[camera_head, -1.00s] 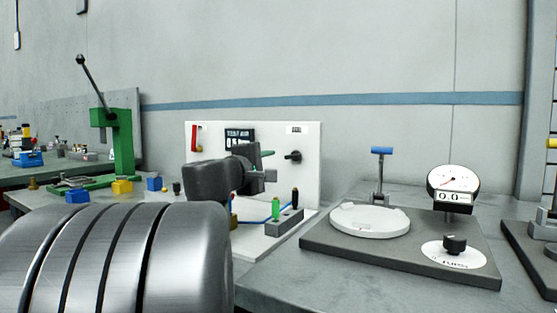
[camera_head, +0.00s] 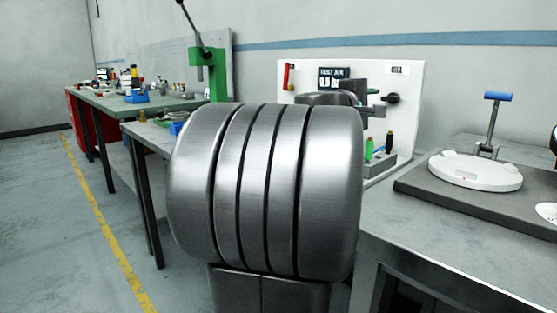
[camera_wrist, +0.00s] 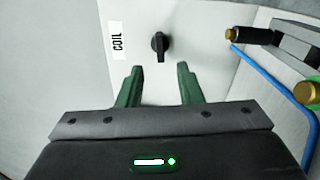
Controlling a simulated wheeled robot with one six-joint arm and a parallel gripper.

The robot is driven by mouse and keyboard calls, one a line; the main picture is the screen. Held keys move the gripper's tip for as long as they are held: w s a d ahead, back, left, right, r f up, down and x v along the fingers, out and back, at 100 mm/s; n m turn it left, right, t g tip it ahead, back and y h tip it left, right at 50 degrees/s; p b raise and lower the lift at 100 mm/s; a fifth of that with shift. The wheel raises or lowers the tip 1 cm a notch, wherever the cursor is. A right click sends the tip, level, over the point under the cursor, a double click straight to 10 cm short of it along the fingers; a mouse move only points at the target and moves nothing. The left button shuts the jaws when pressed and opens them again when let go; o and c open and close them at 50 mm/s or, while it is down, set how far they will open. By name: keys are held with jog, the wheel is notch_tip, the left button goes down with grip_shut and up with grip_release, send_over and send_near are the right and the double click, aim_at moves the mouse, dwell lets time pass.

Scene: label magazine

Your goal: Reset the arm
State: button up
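My gripper (camera_wrist: 160,74) shows in the wrist view with two green fingers spread apart and nothing between them. It points at a white panel (camera_wrist: 205,30) with a black knob (camera_wrist: 159,46) just beyond the fingertips and a "COIL" label (camera_wrist: 117,41) beside it. I cannot tell how large the gap to the knob is. In the head view my arm (camera_head: 330,98) reaches in front of the white panel (camera_head: 412,120), mostly hidden behind my large metal arm link. The black knob (camera_head: 391,97) shows right of the arm there.
A green and a black-handled probe (camera_head: 368,149) stand in a grey block on the bench. A blue cable (camera_wrist: 265,77) runs beside them. A plate with a white disc (camera_head: 470,170) and blue-handled lever is at right. A green press (camera_head: 217,75) is behind. Floor at left is clear.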

aim_at(390, 97)
jog(key=x, duration=0.8)
jog(key=shift+w+d, duration=0.1)
jog(key=shift+w, duration=0.05)
jog(key=p+v, duration=0.1)
jog(key=v, duration=1.3)
jog(key=x, duration=1.4)
jog(key=shift+d+r, duration=0.1)
jog(key=shift+r, duration=0.15)
jog(key=shift+r+n+p, duration=0.1)
jog(key=shift+n+p, duration=0.65)
jog(key=shift+n, duration=0.05)
jog(key=n+p, duration=0.3)
jog(key=p, duration=0.3)
jog(key=shift+n, duration=0.4)
jog(key=n+p, duration=0.3)
jog(key=p, duration=0.3)
jog(key=v, duration=1.3)
jog(key=shift+a+n, duration=0.3)
jog(key=shift+a, duration=0.05)
